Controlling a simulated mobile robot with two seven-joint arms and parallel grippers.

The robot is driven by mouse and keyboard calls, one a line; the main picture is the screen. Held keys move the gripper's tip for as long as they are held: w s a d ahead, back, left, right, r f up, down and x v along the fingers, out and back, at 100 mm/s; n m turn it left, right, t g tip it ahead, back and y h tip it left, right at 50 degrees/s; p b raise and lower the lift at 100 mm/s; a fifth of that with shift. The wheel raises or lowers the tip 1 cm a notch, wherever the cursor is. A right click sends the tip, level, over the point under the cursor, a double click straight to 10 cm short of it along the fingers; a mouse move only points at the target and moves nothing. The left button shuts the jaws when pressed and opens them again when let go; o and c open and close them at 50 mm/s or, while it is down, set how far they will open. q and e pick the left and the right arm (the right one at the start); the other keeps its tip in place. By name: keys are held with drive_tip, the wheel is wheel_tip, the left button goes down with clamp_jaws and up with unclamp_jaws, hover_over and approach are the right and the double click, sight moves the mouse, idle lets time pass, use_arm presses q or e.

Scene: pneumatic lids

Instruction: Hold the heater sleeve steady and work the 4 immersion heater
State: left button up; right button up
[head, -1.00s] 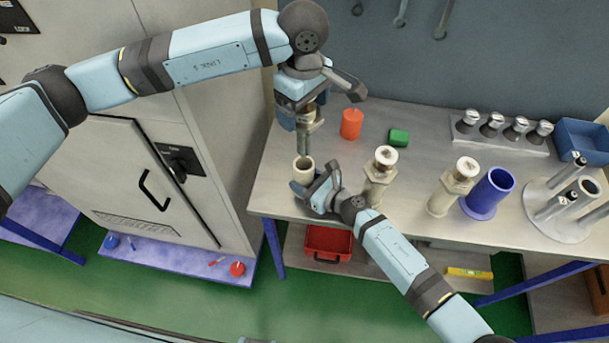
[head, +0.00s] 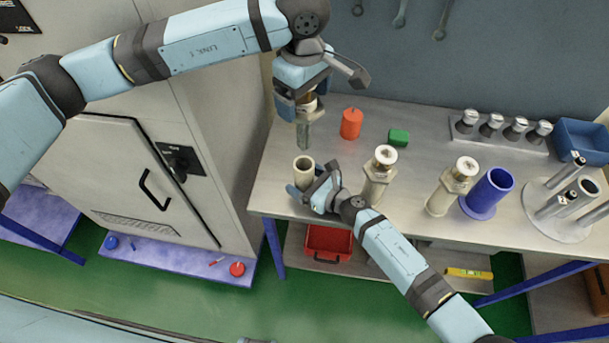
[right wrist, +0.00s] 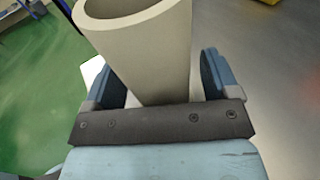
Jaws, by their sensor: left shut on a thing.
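The heater sleeve (head: 304,171), a beige open tube, stands upright near the table's left front; its mouth looks empty. My right gripper (head: 315,189) is around its lower part. In the right wrist view the sleeve (right wrist: 150,55) is between two spread fingers (right wrist: 165,80), with a gap seeming to show at the right finger. My left gripper (head: 304,103) is shut on an immersion heater (head: 304,135), whose grey lower end hangs above the sleeve's mouth, apart from it. Two beige pieces with hex collars and silver tops (head: 377,178) (head: 450,187) stand to the right.
A blue cup (head: 488,195) and a round rack (head: 560,220) stand at the right. An orange cylinder (head: 351,123) and a green block (head: 398,137) lie behind. Several silver-topped parts (head: 503,127) sit in a rear holder beside a blue bin (head: 582,142). A grey cabinet (head: 150,150) borders the left.

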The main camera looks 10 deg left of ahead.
drive_tip(key=v, duration=0.7)
drive_tip(key=shift+s+d+r, duration=0.2)
drive_tip(key=shift+s+d, duration=0.05)
drive_tip(key=shift+d, duration=0.05)
drive_tip(key=shift+s+d, duration=0.1)
drive_tip(key=shift+d, duration=0.05)
drive_tip(key=shift+r, duration=0.15)
